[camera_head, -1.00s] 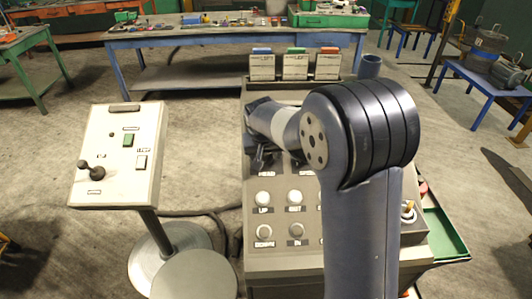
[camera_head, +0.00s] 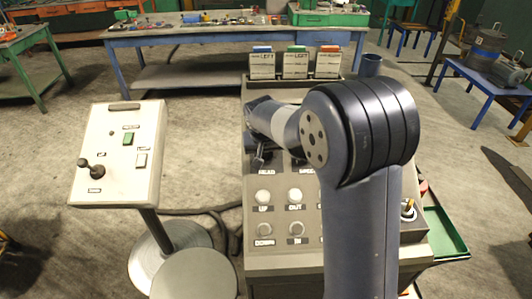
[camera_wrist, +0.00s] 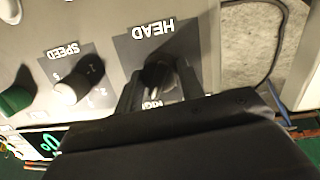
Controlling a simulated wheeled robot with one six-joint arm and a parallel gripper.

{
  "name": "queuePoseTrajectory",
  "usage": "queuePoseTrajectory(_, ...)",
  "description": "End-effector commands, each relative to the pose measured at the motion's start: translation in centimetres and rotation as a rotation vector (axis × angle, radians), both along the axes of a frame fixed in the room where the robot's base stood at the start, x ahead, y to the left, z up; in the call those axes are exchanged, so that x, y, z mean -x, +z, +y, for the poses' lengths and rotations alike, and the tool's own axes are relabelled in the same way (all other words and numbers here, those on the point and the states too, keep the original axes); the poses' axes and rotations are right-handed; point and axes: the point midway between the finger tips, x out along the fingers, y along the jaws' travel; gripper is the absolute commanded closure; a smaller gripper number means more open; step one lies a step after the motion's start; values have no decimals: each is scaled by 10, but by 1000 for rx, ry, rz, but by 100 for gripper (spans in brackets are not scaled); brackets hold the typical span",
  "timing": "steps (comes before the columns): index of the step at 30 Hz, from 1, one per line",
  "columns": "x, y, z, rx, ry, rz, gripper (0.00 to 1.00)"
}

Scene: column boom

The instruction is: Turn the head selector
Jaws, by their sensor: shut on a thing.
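The head selector (camera_wrist: 155,76) is a dark knob on a dark plate marked HEAD (camera_wrist: 148,32) in the wrist view. My gripper (camera_wrist: 158,84) has one finger on each side of the knob and is shut on it. The gripper body covers the lower part of that plate, so only part of the lettering near the knob shows. The knob's exact pointing direction is hard to read. In the head view the HEAD label (camera_head: 266,171) shows on the console, just below my gripper; my arm hides part of the panel.
Beside the selector is the SPEED knob (camera_wrist: 78,86) with a white tip, and a green knob (camera_wrist: 15,99). In the head view, round buttons (camera_head: 264,196) marked UP, OUT, DOWN and IN sit below. A pedestal box (camera_head: 118,155) with a joystick stands left. Three card holders (camera_head: 294,64) stand behind.

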Motion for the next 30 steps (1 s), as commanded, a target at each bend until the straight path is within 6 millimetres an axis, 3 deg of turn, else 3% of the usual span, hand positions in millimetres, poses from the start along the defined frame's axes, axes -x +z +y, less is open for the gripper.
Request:
queuePoseTrajectory(11,0,-1,1,97,156,-2,86)
queuePoseTrajectory(30,1,-1,1,400,655,-3,86)
